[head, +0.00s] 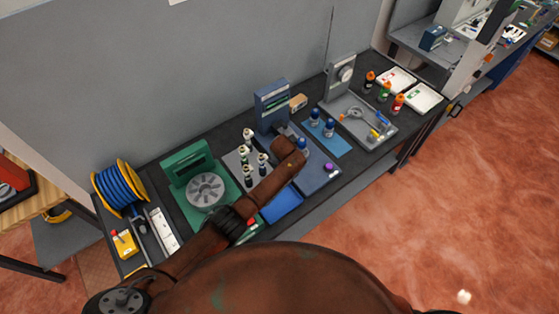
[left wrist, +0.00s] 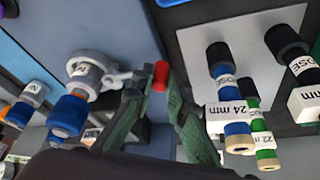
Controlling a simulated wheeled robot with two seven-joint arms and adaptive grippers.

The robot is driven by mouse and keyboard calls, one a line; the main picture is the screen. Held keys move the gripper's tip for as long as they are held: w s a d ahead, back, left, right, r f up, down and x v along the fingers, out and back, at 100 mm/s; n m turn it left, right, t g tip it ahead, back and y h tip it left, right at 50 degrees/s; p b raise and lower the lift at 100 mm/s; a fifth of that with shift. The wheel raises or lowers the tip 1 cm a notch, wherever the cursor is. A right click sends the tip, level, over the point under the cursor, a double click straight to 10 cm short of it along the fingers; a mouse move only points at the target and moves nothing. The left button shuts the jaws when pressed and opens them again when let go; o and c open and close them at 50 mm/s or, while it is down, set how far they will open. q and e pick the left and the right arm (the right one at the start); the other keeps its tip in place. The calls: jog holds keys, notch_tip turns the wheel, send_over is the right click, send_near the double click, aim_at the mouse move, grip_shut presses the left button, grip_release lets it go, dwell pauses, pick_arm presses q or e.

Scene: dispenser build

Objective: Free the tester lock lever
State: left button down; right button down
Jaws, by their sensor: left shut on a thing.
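The tester is a blue stand (head: 272,105) with a blue base (head: 319,178) in the middle of the bench. In the left wrist view a grey lever (left wrist: 116,77) with a red tip (left wrist: 160,76) reaches out from a grey clamp (left wrist: 88,72) around a blue-and-orange part (left wrist: 68,114). My left gripper (left wrist: 155,84) has its green fingers shut on the lever's red tip, one finger on each side. In the head view my left arm covers the gripper and the lever. My right gripper is in neither view.
A grey plate with several dark-capped dispensers (head: 247,166) stands left of the tester; it shows close to my fingers in the left wrist view (left wrist: 196,62). A green station (head: 187,161) is further left. A blue mat (head: 333,143) and grey tray (head: 348,129) lie to the right.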

pick_arm(q)
jog(key=c, duration=2.2)
grip_release()
jog(key=shift+d, duration=0.2)
jog(key=shift+v, duration=6)
jog(key=shift+w, duration=0.1)
